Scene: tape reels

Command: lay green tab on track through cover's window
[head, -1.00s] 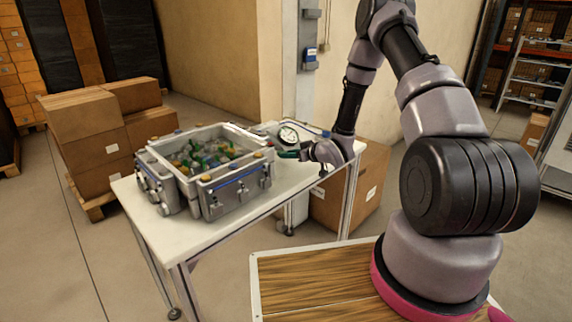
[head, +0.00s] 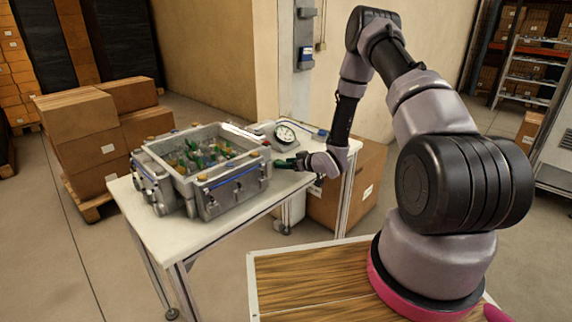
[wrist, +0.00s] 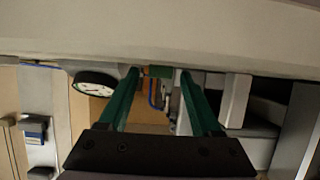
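My gripper (head: 276,162) is beside the right wall of a grey crate-like housing (head: 240,190) on the white table, fingers pointing left. In the wrist view my gripper (wrist: 159,72) shows two green fingers set apart. A small green piece (wrist: 161,71) appears between the fingertips, with a narrow gap at its left. It may be the green tab, but I cannot tell whether it is beyond the fingers. Several green and yellow pieces (head: 207,153) show inside the housing. I cannot make out the cover's window or the track.
A round dial gauge (head: 285,133) stands on the table behind my gripper; it also shows in the wrist view (wrist: 95,84). The white table (head: 200,243) has bare space in front of the housing. Cardboard boxes (head: 88,128) stand behind at the left.

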